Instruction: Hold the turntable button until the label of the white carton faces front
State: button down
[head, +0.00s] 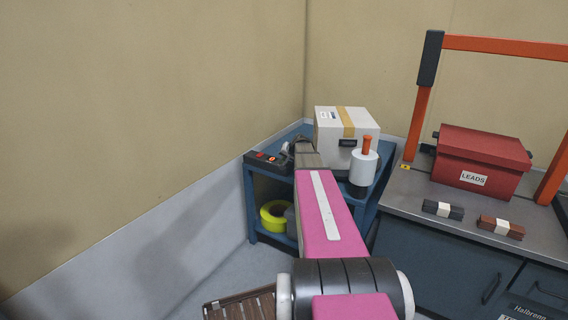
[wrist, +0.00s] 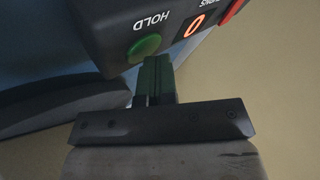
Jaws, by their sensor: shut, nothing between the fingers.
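The white carton (head: 328,135) sits on the blue cart, with tan tape across its top and down a side.
A yellow ring (head: 272,216) lies on the cart's lower shelf. The bench (head: 404,191) at right holds a red LEADS box (head: 480,160) and two small banded bundles. Walls close in behind and left.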

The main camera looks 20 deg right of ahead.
dwell(0.8)
jog(key=shift+r, duration=0.85)
jog(key=shift+r, duration=2.5)
jog(key=s+a+f+n+g, duration=0.2)
jog(key=s+a+f, duration=0.3)
jog(key=s+a, duration=0.25)
jog(key=s+a+f+n+g, duration=0.1)
jog(key=s+a+f+g, duration=0.2)
jog(key=s+a+f, duration=0.4)
jog(key=s+a+f+n+g, duration=0.1)
jog(key=s+a+f, duration=0.1)
jog(key=s, duration=0.4)
jog(key=s+a+f+n+g+h, duration=0.1)
jog(key=s+a, duration=0.3)
jog(key=s, duration=0.3)
jog(key=s+a+f+n+g+h, duration=0.1)
jog(key=s+a+f+g, duration=0.1)
jog(key=s, duration=0.4)
jog(key=shift+s+a+f, duration=0.2)
jog(key=shift+a+f, duration=0.15)
jog(key=shift+a, duration=0.45)
